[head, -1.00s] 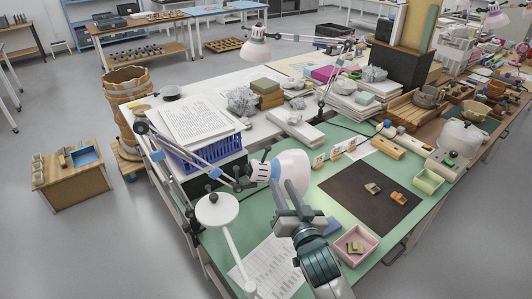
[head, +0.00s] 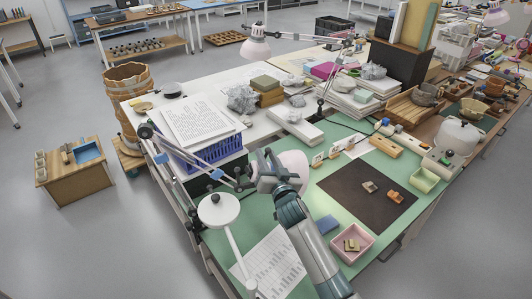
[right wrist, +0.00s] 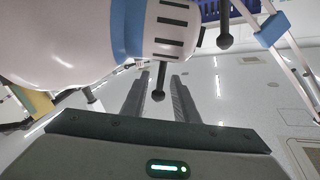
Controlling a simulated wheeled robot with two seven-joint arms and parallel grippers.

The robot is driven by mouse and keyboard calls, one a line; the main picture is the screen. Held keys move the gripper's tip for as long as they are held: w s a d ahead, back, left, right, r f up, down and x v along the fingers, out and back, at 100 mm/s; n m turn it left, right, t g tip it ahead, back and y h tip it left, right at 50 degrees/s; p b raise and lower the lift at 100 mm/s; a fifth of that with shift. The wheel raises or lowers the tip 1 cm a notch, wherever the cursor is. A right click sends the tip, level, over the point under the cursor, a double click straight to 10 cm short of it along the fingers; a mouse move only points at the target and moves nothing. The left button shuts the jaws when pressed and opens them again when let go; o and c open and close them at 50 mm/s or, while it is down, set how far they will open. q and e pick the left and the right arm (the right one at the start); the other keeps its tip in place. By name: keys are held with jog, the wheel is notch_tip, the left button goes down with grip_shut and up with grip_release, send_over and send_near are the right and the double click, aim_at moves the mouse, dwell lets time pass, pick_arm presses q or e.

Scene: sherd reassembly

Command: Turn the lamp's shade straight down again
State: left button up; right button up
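The near lamp's pinkish-white shade (head: 294,160) is at the end of its jointed arm (head: 192,160), partly hidden behind my right gripper (head: 272,172). In the right wrist view the shade (right wrist: 62,42) fills the upper left, lying sideways, with a blue band (right wrist: 128,28) and a slotted cap (right wrist: 172,28) toward the right. A dark stem with a round knob (right wrist: 158,94) hangs below the cap. The two dark fingers of my right gripper (right wrist: 158,84) stand apart, with the knob showing between them; contact cannot be told. My left gripper is not in view.
A round white disc on a white post (head: 218,209) stands left of my right arm. A blue crate with papers (head: 215,152) is behind it. A dark mat with sherds (head: 350,200) and a pink tray (head: 336,250) lie to the right. Another lamp (head: 257,46) is farther back.

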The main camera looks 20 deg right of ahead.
jog(key=shift+w, duration=0.55)
jog(key=shift+c, duration=0.3)
grip_shut()
jog(key=shift+r, duration=0.1)
dwell(0.8)
